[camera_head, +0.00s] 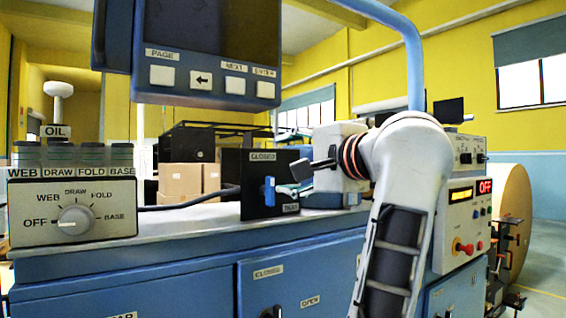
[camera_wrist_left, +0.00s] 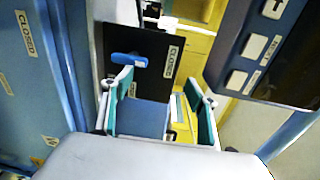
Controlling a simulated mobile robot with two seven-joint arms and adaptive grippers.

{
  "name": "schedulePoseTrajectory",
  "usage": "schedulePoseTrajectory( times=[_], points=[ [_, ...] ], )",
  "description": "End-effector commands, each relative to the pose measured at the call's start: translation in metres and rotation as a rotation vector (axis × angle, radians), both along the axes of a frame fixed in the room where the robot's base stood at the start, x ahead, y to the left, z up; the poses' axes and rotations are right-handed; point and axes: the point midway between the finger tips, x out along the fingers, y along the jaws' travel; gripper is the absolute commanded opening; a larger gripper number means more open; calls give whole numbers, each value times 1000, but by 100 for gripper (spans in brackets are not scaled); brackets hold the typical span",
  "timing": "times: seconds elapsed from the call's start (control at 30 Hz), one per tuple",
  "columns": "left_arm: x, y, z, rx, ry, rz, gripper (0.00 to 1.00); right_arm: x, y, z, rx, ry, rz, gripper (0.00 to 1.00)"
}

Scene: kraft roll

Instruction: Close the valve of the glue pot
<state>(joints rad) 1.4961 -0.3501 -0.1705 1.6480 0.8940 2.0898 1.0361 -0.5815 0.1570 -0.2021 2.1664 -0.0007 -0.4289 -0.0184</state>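A blue lever handle (camera_head: 269,190) stands upright on a dark panel (camera_head: 242,172) on the bench top. The panel is labelled CLOSED near its top; a lower label is too small to read. In the left wrist view the same blue lever (camera_wrist_left: 128,60) shows on the dark panel (camera_wrist_left: 155,48), ahead of the fingers. My left gripper (camera_head: 301,169) is just right of the panel, apart from the lever. In the left wrist view its teal-padded fingers (camera_wrist_left: 156,80) are spread with nothing between them. The glue pot itself cannot be made out. My right gripper is not in view.
A selector box (camera_head: 75,214) with a knob stands at the left of the bench. A button console (camera_head: 210,82) hangs above. Blue cabinet doors (camera_head: 290,285) below carry CLOSED and OPEN labels. A control box (camera_head: 463,240) stands right, beside a large brown roll (camera_head: 512,222).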

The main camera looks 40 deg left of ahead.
Motion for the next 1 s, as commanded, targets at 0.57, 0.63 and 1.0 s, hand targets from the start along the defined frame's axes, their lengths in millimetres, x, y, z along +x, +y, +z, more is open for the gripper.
schedulePoseTrajectory(
  times=[0.57,0.63,1.0],
  points=[
    [-12,-34,-4,-3,6,-1,58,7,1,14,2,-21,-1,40],
    [-13,-38,-4,-3,6,-1,58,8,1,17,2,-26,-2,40],
    [-15,-46,-7,-4,9,-3,58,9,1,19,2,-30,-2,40]
  ],
)
